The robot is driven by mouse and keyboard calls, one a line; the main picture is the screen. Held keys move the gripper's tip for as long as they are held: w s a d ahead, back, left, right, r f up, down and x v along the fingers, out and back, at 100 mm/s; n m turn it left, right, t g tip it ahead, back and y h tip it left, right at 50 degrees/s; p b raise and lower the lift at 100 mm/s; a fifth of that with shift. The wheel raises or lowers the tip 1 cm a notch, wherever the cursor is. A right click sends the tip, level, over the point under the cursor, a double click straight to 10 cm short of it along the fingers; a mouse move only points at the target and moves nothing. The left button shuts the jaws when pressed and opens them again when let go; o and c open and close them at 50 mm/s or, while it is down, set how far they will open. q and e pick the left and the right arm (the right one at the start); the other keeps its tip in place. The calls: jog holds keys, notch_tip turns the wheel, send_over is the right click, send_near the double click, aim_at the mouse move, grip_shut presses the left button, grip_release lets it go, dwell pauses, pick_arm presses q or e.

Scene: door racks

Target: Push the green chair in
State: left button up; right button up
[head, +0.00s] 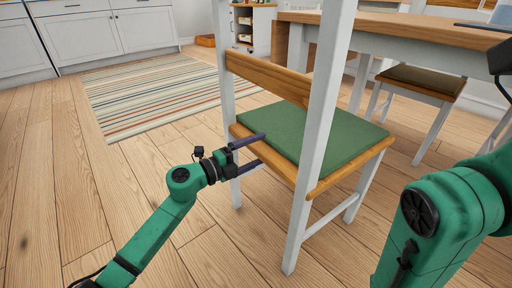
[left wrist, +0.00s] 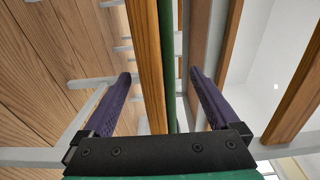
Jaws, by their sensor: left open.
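The green chair has a green seat cushion (head: 312,133), a wooden seat frame and white posts. It stands upright on the floor in the head view, its back toward me, near the table (head: 410,32). My left gripper (head: 263,148) is open at the chair's left side, at seat height. In the left wrist view, the wooden seat edge (left wrist: 145,60) and a green strip of cushion (left wrist: 167,65) run between the two open fingers (left wrist: 160,76). I cannot tell whether the fingers touch the seat. My right arm shows at the right; its gripper is out of view.
Another chair with a dark olive seat (head: 424,80) stands at the table's right part. A striped rug (head: 150,95) lies at the left back, before white cabinets (head: 95,35). The wooden floor at the left is clear.

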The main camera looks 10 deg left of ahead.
pick_arm(q)
jog(key=shift+w+d, duration=0.45)
jog(key=shift+w, duration=0.05)
grip_shut()
jog(key=shift+f, duration=0.25)
jog(key=shift+d, duration=0.1)
